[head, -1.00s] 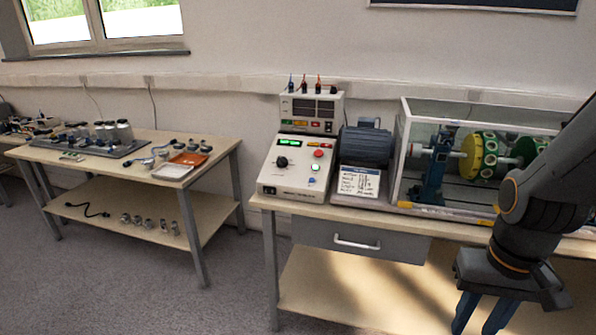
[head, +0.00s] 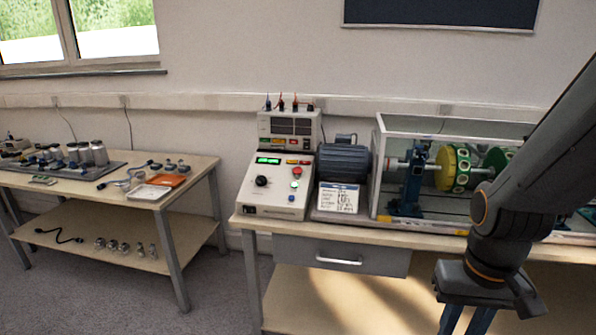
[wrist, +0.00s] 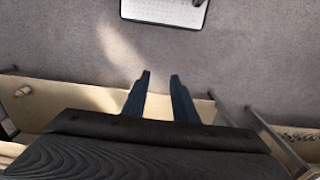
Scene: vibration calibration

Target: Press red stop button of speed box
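The speed box (head: 278,187) is a pale sloped control box on the right-hand bench, with a black knob, a lit green display and small coloured buttons. The red stop button (head: 297,170) is on the upper right of its sloped face, above a green button (head: 294,184). My gripper (head: 465,322) hangs low at the lower right in the head view, in front of the bench and well right of the box. In the wrist view its two blue fingers (wrist: 160,76) are apart with nothing between them. The box is not in the wrist view.
A motor (head: 344,163) and a clear-walled case (head: 400,222) with a yellow disc stand right of the box. A printed card (head: 338,198) leans before the motor. A drawer (head: 340,257) is under the benchtop. A second bench (head: 110,193) stands left across a floor gap.

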